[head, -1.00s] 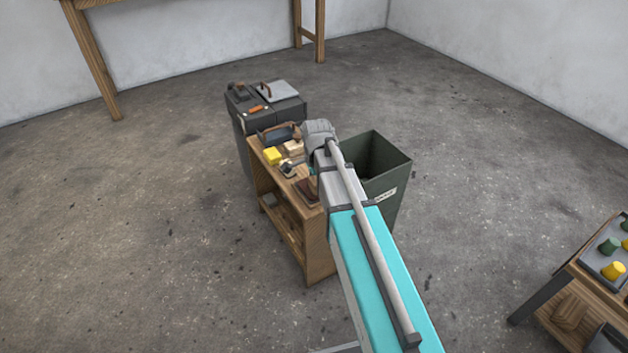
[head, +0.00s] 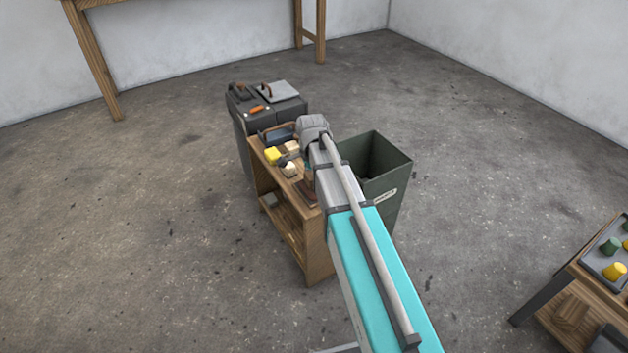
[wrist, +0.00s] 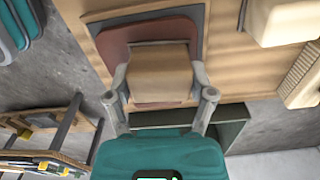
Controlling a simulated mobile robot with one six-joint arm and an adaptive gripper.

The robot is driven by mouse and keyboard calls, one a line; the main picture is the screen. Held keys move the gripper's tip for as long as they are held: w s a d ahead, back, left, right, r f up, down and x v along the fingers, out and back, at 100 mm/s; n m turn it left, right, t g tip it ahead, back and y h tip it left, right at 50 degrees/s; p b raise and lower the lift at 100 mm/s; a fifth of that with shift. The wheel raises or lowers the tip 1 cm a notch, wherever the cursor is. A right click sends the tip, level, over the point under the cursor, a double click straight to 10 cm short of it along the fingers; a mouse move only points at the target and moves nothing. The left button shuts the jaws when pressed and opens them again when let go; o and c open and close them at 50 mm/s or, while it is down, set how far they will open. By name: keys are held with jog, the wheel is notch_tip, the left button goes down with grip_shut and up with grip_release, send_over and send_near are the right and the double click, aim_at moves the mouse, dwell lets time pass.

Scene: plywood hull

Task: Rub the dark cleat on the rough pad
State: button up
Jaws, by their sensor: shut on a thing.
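My gripper (wrist: 162,95) is shut on a tan-brown block (wrist: 160,75), browner than the pale blocks nearby, which I take as the dark cleat. The fingers press its left and right sides. It sits over a reddish-brown pad (wrist: 115,38), which I take as the rough pad, on a dark grey backing. I cannot tell whether block and pad touch. In the head view the pad (head: 309,196) shows near the front right of the small wooden bench (head: 318,245). There my arm hides most of the gripper and the block.
A pale block (wrist: 285,20) and a ridged wooden block (wrist: 303,75) lie right of the pad in the wrist view. A dark green bin (head: 390,185) stands close at the right; a grey cabinet (head: 290,107) stands behind.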

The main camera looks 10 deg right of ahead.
jog(key=shift+w+a, duration=0.15)
jog(key=shift+w, duration=0.2)
jog(key=shift+s, duration=0.1)
jog(key=shift+s+d, duration=0.3)
jog(key=shift+s, duration=0.55)
jog(key=shift+s+d, duration=0.3)
jog(key=shift+s, duration=0.5)
jog(key=shift+w, duration=0.1)
jog(key=shift+w+a+f, duration=0.1)
jog(key=shift+w+a, duration=0.2)
jog(key=shift+w, duration=0.55)
jog(key=shift+w+a, duration=0.25)
jog(key=shift+w, duration=0.55)
jog(key=shift+s+d, duration=0.3)
jog(key=shift+s, duration=0.6)
jog(key=shift+s+d, duration=0.25)
jog(key=shift+s, duration=0.6)
jog(key=shift+w, duration=0.2)
jog(key=shift+w+a, duration=0.3)
jog(key=shift+w, duration=0.5)
jog(key=shift+w+a, duration=0.25)
jog(key=shift+w, duration=0.5)
